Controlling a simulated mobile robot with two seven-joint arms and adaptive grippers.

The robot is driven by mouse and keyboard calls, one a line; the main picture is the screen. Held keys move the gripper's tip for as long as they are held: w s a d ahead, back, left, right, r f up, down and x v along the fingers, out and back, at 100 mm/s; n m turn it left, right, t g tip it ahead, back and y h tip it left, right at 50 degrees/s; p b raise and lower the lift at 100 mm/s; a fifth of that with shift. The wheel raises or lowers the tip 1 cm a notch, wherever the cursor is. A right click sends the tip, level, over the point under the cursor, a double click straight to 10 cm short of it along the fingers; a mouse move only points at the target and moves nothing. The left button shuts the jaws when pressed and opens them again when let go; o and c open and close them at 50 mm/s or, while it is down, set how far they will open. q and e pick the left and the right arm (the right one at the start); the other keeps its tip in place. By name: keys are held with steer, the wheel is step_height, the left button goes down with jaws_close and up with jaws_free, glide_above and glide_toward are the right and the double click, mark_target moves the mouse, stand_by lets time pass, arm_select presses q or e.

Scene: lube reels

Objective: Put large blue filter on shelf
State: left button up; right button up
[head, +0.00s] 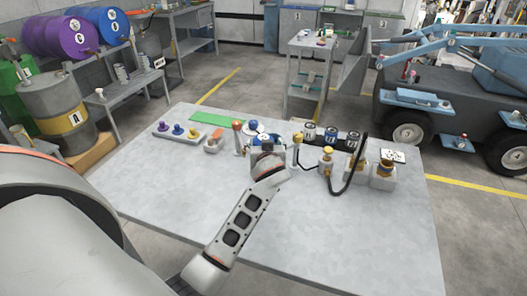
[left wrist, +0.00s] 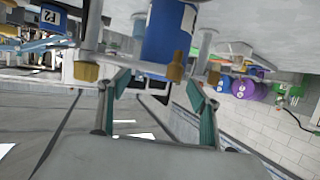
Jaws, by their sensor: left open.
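A blue cylinder with a pale label (left wrist: 168,32), which looks like the large blue filter, is close ahead of my left gripper (left wrist: 158,90) in the left wrist view, roughly in line with the gap between its fingers. The fingers are spread apart and nothing is clamped between them. In the head view my left gripper (head: 258,152) is over the middle of the table, its fingers mostly hidden by my wrist. A blue top (head: 253,126) shows just behind it. I cannot tell which stand is the task's shelf. My right gripper is not in view.
The grey table (head: 330,235) is clear in front. Small colored parts in a tray (head: 177,132) stand left. Black containers (head: 331,137) and brass-topped pumps with a black hose (head: 327,160) stand right. A grey bench (head: 120,88) is at left; a grey cart (head: 312,47) stands behind.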

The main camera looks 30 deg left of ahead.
arm_select(q)
steer(key=p+x, duration=0.1)
steer(key=x, duration=0.4)
steer(key=shift+s+a+f, duration=0.1)
steer(key=shift+f, duration=0.1)
steer(key=shift+r, duration=0.1)
steer(key=c, duration=1.4)
